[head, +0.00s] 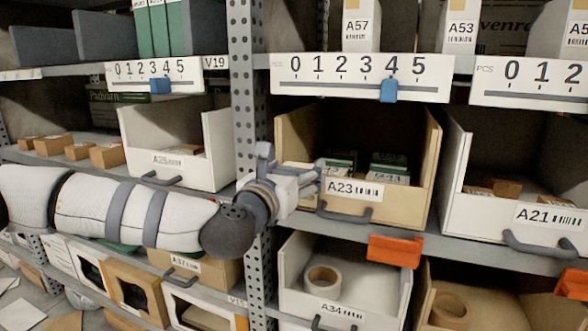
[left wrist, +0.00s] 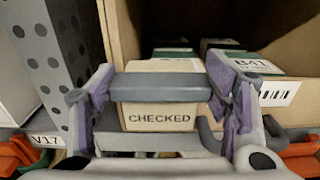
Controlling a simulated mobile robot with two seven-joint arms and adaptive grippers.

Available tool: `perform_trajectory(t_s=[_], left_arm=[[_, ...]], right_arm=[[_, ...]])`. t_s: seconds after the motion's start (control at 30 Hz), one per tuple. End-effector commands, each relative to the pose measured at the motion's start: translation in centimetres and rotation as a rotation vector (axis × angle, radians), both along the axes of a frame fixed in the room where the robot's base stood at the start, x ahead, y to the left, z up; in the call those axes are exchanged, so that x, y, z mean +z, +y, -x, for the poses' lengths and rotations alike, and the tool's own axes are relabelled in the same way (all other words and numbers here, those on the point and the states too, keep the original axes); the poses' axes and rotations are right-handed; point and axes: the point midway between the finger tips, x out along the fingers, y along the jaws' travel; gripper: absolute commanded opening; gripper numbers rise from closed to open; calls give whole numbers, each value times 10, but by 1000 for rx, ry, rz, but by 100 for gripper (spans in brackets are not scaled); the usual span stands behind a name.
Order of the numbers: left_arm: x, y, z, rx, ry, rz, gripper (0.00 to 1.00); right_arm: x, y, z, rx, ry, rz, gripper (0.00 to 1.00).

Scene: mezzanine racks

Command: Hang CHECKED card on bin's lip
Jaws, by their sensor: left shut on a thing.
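The CHECKED card (left wrist: 160,117) is a beige piece with dark lettering, upright in the left wrist view, with a grey bar across it. My left gripper (head: 312,180) is shut on it, its purple-padded fingers at either side. In the head view the gripper is at the left part of the front of the tan bin A23 (head: 405,210), and the card is mostly hidden there. The bin holds several green-and-white boxes (head: 388,165). I cannot tell whether the card touches the bin's lip. My right gripper is not in view.
A perforated rack post (head: 243,90) stands just left of the bin. White bin A21 (head: 536,215) is at its right. A numbered scale strip (head: 350,75) with a blue slider (head: 388,90) runs above. An orange tag (head: 394,250) hangs below. A grey handle (head: 345,213) sticks out of the bin's front.

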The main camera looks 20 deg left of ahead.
Motion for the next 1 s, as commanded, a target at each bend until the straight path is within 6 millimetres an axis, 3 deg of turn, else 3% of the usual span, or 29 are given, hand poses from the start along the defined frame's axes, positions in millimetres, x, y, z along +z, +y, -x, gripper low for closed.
perform_trajectory(t_s=[0.3,0.33,0.43,0.8,0.87,1.0], left_arm=[[-1,0,0,0,-2,0,47],[-1,0,0,0,-2,0,72],[-1,0,0,0,-2,0,94],[-2,0,3,0,-1,0,94],[-2,1,12,-1,0,0,94],[-2,2,48,-3,0,2,94]], right_arm=[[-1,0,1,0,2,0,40],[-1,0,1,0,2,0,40],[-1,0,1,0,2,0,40],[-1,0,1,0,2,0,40],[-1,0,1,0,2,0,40],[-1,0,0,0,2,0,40]])
